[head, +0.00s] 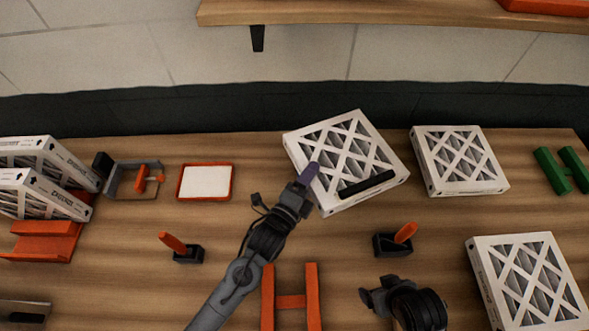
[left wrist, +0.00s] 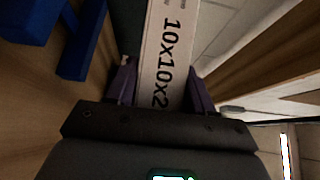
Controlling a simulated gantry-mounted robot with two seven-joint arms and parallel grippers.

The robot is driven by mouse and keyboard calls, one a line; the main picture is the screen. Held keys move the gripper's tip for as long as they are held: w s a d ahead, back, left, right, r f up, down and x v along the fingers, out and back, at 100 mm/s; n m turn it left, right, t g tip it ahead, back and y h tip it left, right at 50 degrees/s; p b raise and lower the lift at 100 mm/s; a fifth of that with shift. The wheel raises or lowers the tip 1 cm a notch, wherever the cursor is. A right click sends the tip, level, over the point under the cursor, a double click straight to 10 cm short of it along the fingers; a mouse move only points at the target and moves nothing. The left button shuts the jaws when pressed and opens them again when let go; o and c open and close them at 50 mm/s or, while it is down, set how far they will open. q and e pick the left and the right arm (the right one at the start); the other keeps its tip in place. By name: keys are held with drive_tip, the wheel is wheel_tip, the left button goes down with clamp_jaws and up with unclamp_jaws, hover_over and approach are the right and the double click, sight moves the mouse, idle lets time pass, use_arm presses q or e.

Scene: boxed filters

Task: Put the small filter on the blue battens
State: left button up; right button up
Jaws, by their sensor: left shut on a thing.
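My left gripper (head: 312,172) has purple fingers and is shut on the near-left edge of a white-framed pleated filter (head: 340,142). In the left wrist view the fingers (left wrist: 160,85) close on both sides of its frame (left wrist: 168,50), which reads 10x10x2. The filter looks raised and turned at an angle in the head view. Blue battens (left wrist: 82,45) show beside it at the upper left of the left wrist view; I see none in the head view, where the filter may hide them. My right gripper (head: 377,297) is low at centre right; its fingers are unclear.
Two more filters lie at the right (head: 460,160) and lower right (head: 527,280). Green battens (head: 560,170) are far right, orange battens (head: 290,302) front centre. Filters stand in an orange rack (head: 45,242) at left. Orange-handled tools (head: 188,252) (head: 393,243) stand nearby.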

use_arm(q)
drive_tip(key=shift+w+a+f, duration=0.95)
drive_tip(key=shift+a+f, duration=0.3)
drive_tip(key=shift+f, duration=0.35)
drive_tip(key=shift+w+a+f, duration=1)
drive_tip(key=shift+a+f, duration=0.25)
drive_tip(key=shift+f, duration=0.3)
drive_tip(key=shift+w+a+f, duration=0.95)
drive_tip(key=shift+a+f, duration=0.3)
drive_tip(key=shift+f, duration=0.45)
drive_tip(key=o, duration=1.1)
